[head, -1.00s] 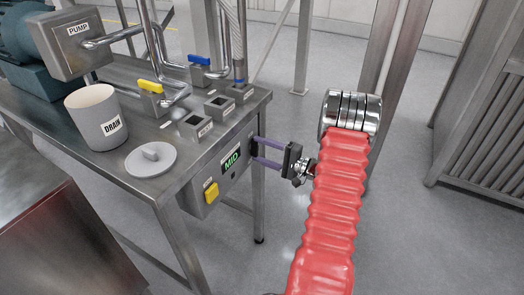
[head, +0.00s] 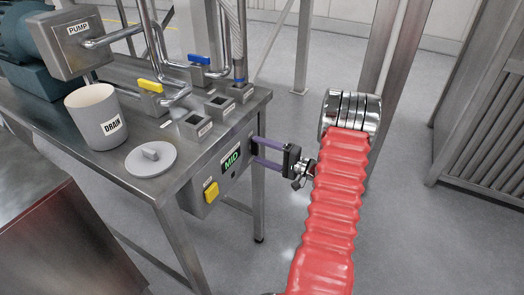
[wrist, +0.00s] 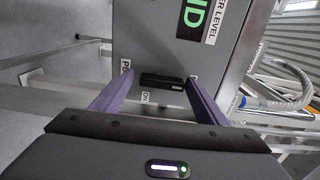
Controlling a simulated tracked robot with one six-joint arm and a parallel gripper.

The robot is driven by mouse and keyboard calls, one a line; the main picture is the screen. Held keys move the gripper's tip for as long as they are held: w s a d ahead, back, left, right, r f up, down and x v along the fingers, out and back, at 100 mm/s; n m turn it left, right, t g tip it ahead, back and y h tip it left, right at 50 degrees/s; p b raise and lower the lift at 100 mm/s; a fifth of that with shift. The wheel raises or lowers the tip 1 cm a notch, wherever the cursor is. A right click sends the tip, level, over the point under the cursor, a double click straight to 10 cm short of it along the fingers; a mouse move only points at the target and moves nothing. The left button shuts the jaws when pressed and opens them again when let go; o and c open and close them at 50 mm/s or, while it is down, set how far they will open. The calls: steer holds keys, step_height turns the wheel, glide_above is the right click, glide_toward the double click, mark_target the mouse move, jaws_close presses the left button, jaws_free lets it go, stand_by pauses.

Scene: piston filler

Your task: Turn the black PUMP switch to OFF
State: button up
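In the wrist view a black switch (wrist: 161,81) sits on the face of a grey control box (wrist: 148,48). It looks like a short bar lying across the picture. An ON label (wrist: 146,98) is just below it and a partly hidden label starting with P (wrist: 126,69) is to its left. My gripper (wrist: 149,86) is open, with one purple finger on each side of the switch and a gap on both sides.
The box hangs on a steel table (head: 150,195), with a green MID display (head: 232,160) and a yellow button (head: 211,192). A DRAIN pot (head: 92,118), a lid (head: 151,160) and valves with yellow (head: 151,86) and blue (head: 199,60) handles are on the table.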

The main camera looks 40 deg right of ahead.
steer(key=shift+o, duration=0.8)
steer(key=shift+r, duration=0.1)
steer(key=shift+d, duration=0.1)
steer(key=shift+s+d, duration=0.15)
steer(key=shift+s, duration=0.15)
steer(key=v, duration=1.3)
